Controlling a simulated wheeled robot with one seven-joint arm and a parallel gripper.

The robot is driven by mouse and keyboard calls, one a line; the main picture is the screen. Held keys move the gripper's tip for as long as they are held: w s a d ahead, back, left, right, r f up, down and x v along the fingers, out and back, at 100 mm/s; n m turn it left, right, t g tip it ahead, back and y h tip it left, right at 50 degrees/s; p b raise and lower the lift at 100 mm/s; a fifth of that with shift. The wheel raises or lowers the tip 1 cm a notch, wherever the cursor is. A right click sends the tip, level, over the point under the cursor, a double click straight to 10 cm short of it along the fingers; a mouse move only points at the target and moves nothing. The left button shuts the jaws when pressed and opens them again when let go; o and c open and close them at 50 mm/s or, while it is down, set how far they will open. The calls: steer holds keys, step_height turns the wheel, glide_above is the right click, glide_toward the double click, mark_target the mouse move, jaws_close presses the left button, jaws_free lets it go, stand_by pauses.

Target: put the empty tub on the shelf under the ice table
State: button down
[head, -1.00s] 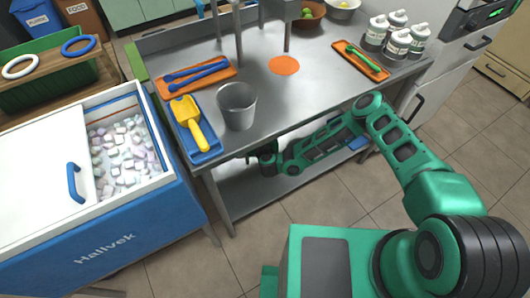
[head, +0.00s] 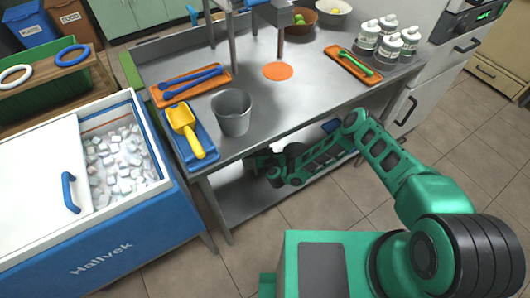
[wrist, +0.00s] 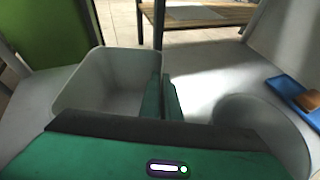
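The grey empty tub (wrist: 100,82) fills the left of the wrist view, upright with its open top towards me. My gripper (wrist: 163,82) has its two green fingers close together at the tub's right wall, one over the inner side and one outside. It looks shut on that wall. In the head view my gripper (head: 272,160) is under the steel table (head: 300,90), above its lower shelf (head: 245,195). A small pale patch beside it may be the tub. The tabletop and my arm hide most of it. Whether the tub's base touches the shelf is unclear.
A round grey container (wrist: 268,130) is close on the right, with a blue tray (wrist: 292,98) beyond it. Table legs (wrist: 158,25) bound the space. The ice chest (head: 90,205) is at left.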

steer(key=shift+d+f, duration=0.1)
steer(key=shift+f, duration=2)
steer(key=c, duration=2)
jaws_free()
